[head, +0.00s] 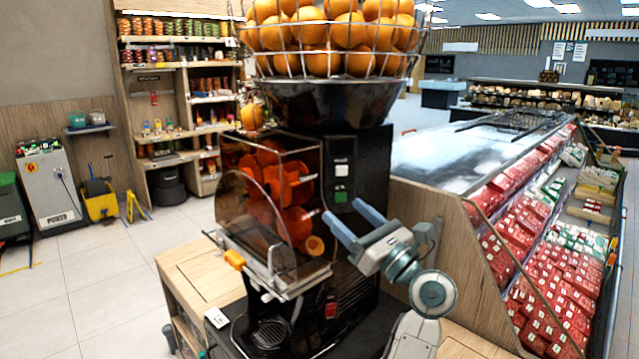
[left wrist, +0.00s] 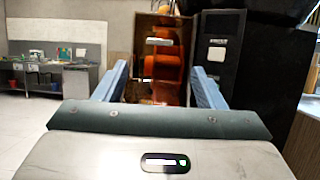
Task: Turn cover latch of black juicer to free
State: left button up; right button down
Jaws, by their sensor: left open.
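The black juicer (head: 355,165) stands on a counter, with orange rollers (head: 290,185) behind a clear cover (head: 262,225). An orange-tipped handle (head: 234,259) sticks out at the cover's lower left; it looks like the latch, but I cannot be sure. An orange knob (head: 315,245) is at the rollers' front. My left gripper (head: 340,208) is open and empty, right of the cover and in front of the black housing. In the left wrist view, its blue fingers (left wrist: 158,70) stand apart with the orange rollers (left wrist: 162,68) between them in the background. My right gripper is not in view.
A wire basket of oranges (head: 335,35) tops the juicer. A refrigerated display case (head: 460,160) of red packs stands close on the right. Shelves (head: 175,90) stand behind at the left.

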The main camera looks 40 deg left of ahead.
aim_at(310, 179)
pick_arm(q)
jog(key=p+x, duration=0.4)
jog(key=x, duration=0.5)
jog(key=shift+r, duration=0.15)
jog(key=shift+a+r+p, duration=0.1)
jog(key=shift+a+p, duration=0.35)
jog(key=shift+a, duration=0.1)
jog(key=shift+c, duration=0.2)
